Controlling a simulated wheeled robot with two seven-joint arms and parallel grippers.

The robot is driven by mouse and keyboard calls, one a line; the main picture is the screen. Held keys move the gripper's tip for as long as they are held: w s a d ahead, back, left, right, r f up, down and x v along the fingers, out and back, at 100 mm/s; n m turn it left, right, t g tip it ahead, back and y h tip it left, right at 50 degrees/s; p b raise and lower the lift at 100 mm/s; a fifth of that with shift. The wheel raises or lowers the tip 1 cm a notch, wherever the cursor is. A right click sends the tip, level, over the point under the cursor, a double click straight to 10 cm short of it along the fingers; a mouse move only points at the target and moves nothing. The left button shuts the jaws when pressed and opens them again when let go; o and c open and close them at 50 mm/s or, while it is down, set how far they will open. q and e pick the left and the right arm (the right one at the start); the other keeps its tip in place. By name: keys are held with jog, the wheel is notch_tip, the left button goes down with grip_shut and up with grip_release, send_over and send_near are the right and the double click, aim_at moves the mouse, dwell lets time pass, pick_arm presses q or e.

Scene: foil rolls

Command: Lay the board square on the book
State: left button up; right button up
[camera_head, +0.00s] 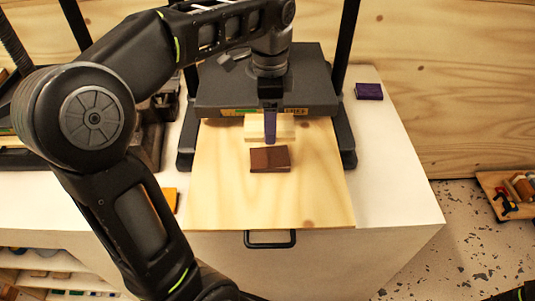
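A brown, block-like book (270,159) lies on a large pale wooden sheet (225,190). A small pale wooden board (286,127) lies just behind it, partly hidden by my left gripper. My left gripper (270,138) points down in front of the pale board, above the sheet. A narrow dark purple piece shows at its tip; I cannot tell whether this is a finger or a held thing. The finger gap is not visible, and contact with the board is unclear. My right gripper is out of view.
A dark grey machine (225,88) with black uprights stands behind the sheet. A purple block (369,91) lies at the back right of the white table (395,185). A black handle (270,244) is at the front. A wooden tray (497,187) holds small items at far right.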

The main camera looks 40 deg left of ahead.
pick_arm(q)
jog(key=b, duration=0.2)
send_over(270, 158)
notch_tip(270, 158, down, 5)
jog(key=shift+r, duration=0.1)
jog(key=shift+a+f, duration=0.1)
jog(key=shift+f, duration=0.3)
notch_tip(270, 158, down, 4)
jog(key=shift+r+p, duration=0.2)
jog(key=shift+p, duration=0.1)
jog(key=shift+f, duration=0.1)
jog(key=shift+f, duration=0.1)
jog(key=o, duration=1.4)
